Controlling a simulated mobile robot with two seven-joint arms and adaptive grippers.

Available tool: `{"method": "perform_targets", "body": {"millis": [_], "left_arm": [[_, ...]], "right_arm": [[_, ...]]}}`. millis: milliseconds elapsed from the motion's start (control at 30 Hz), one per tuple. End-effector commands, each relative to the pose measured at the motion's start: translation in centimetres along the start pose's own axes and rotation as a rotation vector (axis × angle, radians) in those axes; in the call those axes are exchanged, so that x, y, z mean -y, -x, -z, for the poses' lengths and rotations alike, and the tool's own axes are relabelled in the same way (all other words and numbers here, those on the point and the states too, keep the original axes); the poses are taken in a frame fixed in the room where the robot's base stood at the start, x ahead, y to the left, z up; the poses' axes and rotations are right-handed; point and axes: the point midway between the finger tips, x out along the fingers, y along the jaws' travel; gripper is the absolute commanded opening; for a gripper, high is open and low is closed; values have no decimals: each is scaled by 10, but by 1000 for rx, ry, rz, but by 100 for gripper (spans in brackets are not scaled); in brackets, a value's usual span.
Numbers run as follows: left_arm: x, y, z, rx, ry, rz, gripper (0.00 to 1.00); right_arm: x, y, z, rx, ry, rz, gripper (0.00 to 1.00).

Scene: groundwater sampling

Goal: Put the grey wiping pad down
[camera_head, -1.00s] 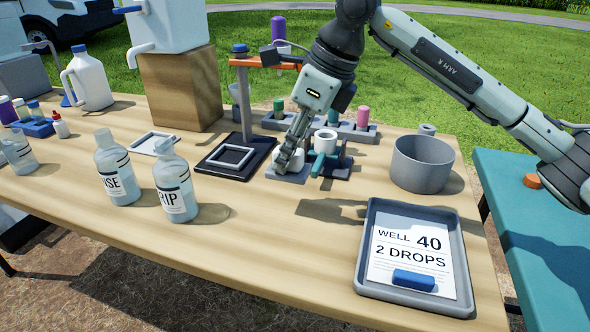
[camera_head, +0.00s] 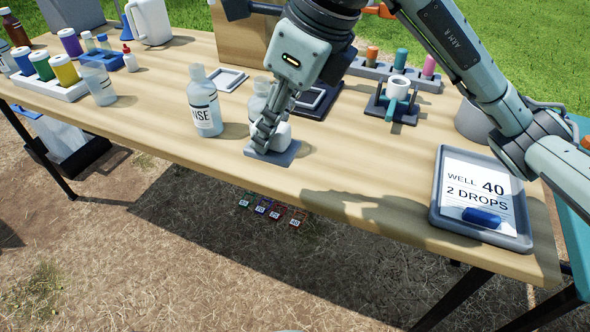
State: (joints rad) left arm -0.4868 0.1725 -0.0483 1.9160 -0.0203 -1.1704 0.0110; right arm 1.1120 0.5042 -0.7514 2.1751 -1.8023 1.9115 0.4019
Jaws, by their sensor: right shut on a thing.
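My right gripper (camera_head: 266,138) points down near the front edge of the table, its fingers shut on the grey wiping pad (camera_head: 284,155). The pad is a flat grey square held level, low over the bare wood in front of the bottles. I cannot tell whether its underside touches the table. A bottle (camera_head: 257,103) stands behind my fingers, partly hidden by them. My left gripper is not in view.
The RINSE bottle (camera_head: 204,106) stands left of the gripper. A grey tray (camera_head: 434,214) with a "WELL 40, 2 DROPS" card and a blue block is at the right. The wood between gripper and tray is clear.

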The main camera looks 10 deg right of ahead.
Motion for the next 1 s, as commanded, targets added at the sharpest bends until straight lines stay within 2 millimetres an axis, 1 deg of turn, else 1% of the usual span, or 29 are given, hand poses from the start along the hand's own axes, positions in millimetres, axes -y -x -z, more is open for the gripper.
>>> {"method": "perform_targets", "body": {"millis": [67, 167, 267, 500, 633, 700, 833, 1000], "left_arm": [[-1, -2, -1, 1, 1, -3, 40], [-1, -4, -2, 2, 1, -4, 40], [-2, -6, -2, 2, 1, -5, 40], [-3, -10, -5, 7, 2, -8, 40], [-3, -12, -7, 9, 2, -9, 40], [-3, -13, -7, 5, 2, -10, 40], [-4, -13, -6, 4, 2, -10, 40], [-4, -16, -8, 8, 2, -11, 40]], "right_arm": [[-1, 2, 2, 2, -8, 4, 2], [5, 0, 9, 1, -16, 5, 2], [20, -7, 24, -2, -21, 7, 2], [67, -27, 62, -2, -20, 4, 2], [86, -35, 78, -1, -18, 5, 2], [93, -37, 82, 2, -15, 6, 2], [97, -42, 87, 2, -13, 5, 2], [96, -65, 97, 0, -13, 3, 2]]}}
